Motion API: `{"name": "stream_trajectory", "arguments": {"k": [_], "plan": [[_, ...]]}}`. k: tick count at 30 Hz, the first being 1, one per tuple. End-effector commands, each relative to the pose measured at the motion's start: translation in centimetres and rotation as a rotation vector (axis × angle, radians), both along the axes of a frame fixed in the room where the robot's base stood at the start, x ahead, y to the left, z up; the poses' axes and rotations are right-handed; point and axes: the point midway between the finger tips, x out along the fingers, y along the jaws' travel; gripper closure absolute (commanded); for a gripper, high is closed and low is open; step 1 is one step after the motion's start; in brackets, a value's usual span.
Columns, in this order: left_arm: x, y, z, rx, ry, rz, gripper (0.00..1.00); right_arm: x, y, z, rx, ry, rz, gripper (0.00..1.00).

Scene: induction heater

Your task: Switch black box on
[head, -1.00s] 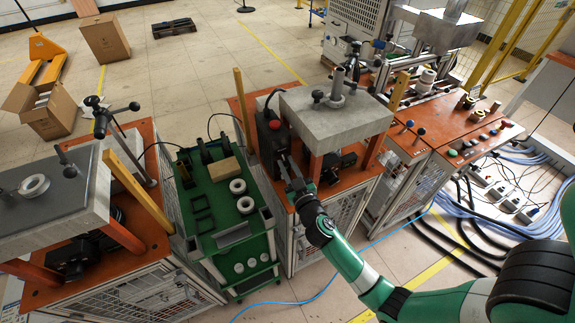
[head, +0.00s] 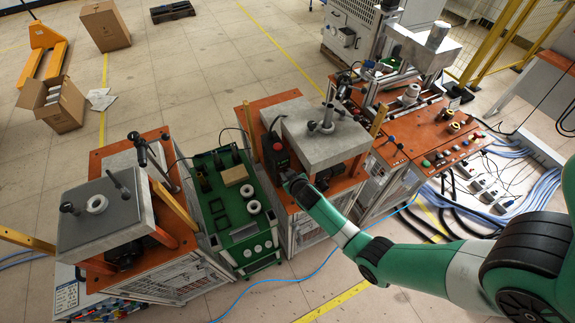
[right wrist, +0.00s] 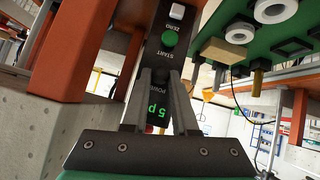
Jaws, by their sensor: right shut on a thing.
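The black box (head: 274,150) stands upright on the left side of the orange-topped heater bench, with a red button on top in the head view. In the right wrist view the box (right wrist: 159,60) shows a white ZERO button (right wrist: 176,11), a green START button (right wrist: 169,39), the word POWER and a lit green display (right wrist: 157,110). My right gripper (right wrist: 161,74) has its fingers around the POWER label and is shut on a part of the box. The part between the fingertips is hidden. In the head view my right gripper (head: 291,181) is at the box's front. My left gripper is out of view.
A grey block (head: 325,137) stands close right of the box on the heater bench. A green cart (head: 222,213) with white rings and a cardboard-coloured block is to the left. Another heater bench (head: 105,205) stands farther left. A blue cable (head: 310,272) lies on the floor.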

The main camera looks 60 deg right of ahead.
Motion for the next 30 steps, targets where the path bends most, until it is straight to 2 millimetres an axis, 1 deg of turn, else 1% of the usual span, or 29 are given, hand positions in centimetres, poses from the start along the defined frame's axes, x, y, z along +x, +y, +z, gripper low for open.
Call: {"name": "stream_trajectory", "arguments": {"k": [1, 9, 15, 28, 29, 30], "plan": [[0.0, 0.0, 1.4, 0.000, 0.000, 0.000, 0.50, 0.2, -0.2, 1.0, 0.019, 0.023, -0.001, 1.00], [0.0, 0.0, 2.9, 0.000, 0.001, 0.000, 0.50, 0.4, -0.3, 0.9, 0.106, 0.130, 0.001, 1.00], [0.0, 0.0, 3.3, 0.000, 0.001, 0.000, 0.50, 0.5, -0.4, 0.8, 0.134, 0.163, 0.000, 1.00], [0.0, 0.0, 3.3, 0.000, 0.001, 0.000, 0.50, 0.4, -0.4, 0.7, 0.139, 0.172, 0.000, 1.00], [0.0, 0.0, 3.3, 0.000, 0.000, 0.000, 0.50, 0.4, -0.4, 0.7, 0.139, 0.172, 0.000, 0.68], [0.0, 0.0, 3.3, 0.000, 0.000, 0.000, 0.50, 0.4, -0.4, 0.7, 0.139, 0.172, 0.000, 0.61]]}}
